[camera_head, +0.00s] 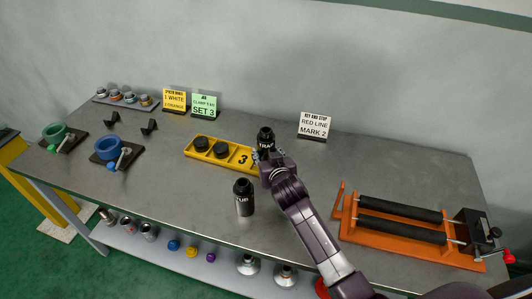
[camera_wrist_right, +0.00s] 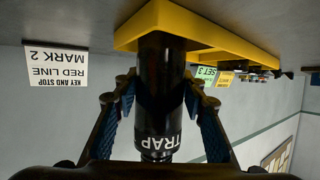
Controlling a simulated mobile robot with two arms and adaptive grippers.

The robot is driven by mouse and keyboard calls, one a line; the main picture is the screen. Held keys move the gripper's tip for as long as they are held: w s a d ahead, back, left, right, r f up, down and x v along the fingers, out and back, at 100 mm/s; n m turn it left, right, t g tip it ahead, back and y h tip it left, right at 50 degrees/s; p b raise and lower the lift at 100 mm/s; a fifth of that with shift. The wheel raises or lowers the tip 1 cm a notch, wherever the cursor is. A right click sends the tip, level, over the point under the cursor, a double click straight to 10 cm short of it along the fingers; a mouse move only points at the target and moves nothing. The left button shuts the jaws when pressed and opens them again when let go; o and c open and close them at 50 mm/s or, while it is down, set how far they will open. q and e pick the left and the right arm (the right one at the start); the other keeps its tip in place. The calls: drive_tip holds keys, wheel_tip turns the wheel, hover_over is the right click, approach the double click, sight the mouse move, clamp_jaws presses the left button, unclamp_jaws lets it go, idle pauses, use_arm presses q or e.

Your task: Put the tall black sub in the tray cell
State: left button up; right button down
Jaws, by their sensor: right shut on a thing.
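A tall black cylinder with a narrower neck, marked "TRAP" (camera_head: 266,136), is at the right end of the yellow tray (camera_head: 224,159). My right gripper (camera_head: 270,157) is shut on it. In the right wrist view, upside down, the fingers (camera_wrist_right: 160,105) flank the cylinder (camera_wrist_right: 160,85); its base meets the yellow tray (camera_wrist_right: 143,22). How deep it sits is hidden. A second black cylinder (camera_head: 244,198), with lettering ending in "UB", stands upright on the bench, in front of the tray. My left gripper is not in view.
Two short black pieces (camera_head: 211,148) occupy the tray's left cells. An orange roller stand (camera_head: 405,230) with a vise is to the right. Green (camera_head: 56,134) and blue (camera_head: 108,148) ring fixtures are at the left. Sign cards (camera_head: 314,125) stand behind. The bench between tray and blue fixture is clear.

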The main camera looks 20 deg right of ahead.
drive_tip(key=shift+r, duration=0.15)
drive_tip(key=c, duration=1.2)
unclamp_jaws()
drive_tip(key=shift+f, duration=0.2)
drive_tip(key=shift+r, duration=0.15)
drive_tip(key=v, duration=1.2)
